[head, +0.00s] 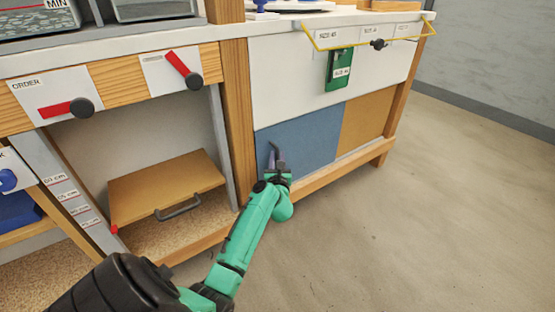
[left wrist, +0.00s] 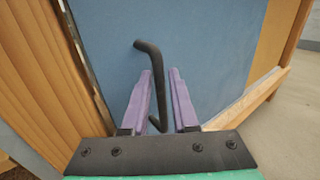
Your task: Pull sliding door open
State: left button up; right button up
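The blue sliding door (head: 305,137) is the left panel in the lower front of the white workbench, and it fills much of the left wrist view (left wrist: 200,40). Its black bar handle (left wrist: 148,50) stands out from the panel, upright. My left gripper (head: 275,158) is at the door's lower left part. In the left wrist view its two purple fingers (left wrist: 165,80) are apart, with the handle's lower end showing in the gap, close to the left finger. I cannot tell if they touch it. My right gripper is not in view.
A tan panel (head: 367,118) sits right of the blue door. A wooden post (head: 238,110) stands close on the left, and a wooden rail (head: 335,168) runs below. A yellow rod frame (head: 318,45) and a green tag (head: 340,70) hang above. The floor at right is clear.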

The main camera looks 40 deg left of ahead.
pick_arm(q)
jog(key=shift+c, duration=0.4)
grip_shut()
jog(key=shift+f, duration=0.1)
dwell(0.8)
